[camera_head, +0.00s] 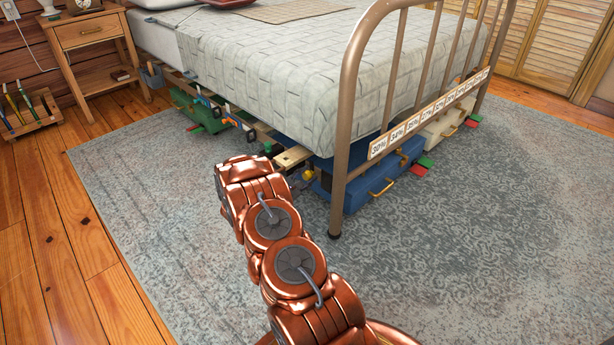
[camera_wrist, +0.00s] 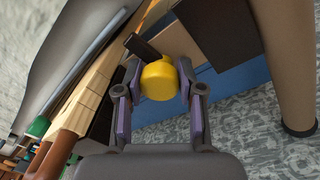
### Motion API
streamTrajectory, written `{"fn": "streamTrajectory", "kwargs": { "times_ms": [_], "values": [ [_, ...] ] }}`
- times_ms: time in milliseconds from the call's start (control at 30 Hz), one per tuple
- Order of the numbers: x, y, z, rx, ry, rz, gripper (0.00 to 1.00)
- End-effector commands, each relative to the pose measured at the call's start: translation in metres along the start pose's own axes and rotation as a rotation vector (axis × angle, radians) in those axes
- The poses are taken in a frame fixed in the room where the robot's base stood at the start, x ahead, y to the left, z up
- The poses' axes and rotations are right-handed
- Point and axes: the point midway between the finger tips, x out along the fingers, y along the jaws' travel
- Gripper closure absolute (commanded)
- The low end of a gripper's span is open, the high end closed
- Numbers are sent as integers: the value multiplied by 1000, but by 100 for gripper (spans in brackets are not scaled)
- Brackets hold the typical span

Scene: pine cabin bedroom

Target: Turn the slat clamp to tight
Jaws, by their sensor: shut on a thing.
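The slat clamp shows in the wrist view as a round yellow knob (camera_wrist: 160,82) with a dark bar (camera_wrist: 141,47) sticking out at its upper left. My gripper (camera_wrist: 159,78) has one finger on each side of the knob and is shut on it. In the head view, my copper arm reaches to the side of the bed, and the yellow knob (camera_head: 308,174) shows small under the bed edge. The gripper's fingers are hard to make out there. I cannot tell the clamp's tight or loose setting.
The bed's metal footboard (camera_head: 346,110) stands close, and its leg (camera_wrist: 295,90) is right of my gripper in the wrist view. A blue case (camera_head: 375,180) and a green case (camera_head: 198,113) lie under the bed.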

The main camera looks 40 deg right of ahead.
Motion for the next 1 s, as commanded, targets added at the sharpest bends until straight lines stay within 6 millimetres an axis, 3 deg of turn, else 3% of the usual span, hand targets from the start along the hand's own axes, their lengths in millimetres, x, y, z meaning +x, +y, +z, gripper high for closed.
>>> {"fn": "streamTrajectory", "kwargs": {
  "times_ms": [367, 1000],
  "values": [
    [0, 4, 6, -75, 7, -5, 97],
    [0, 2, 1, -400, 42, -33, 97]
  ]
}}
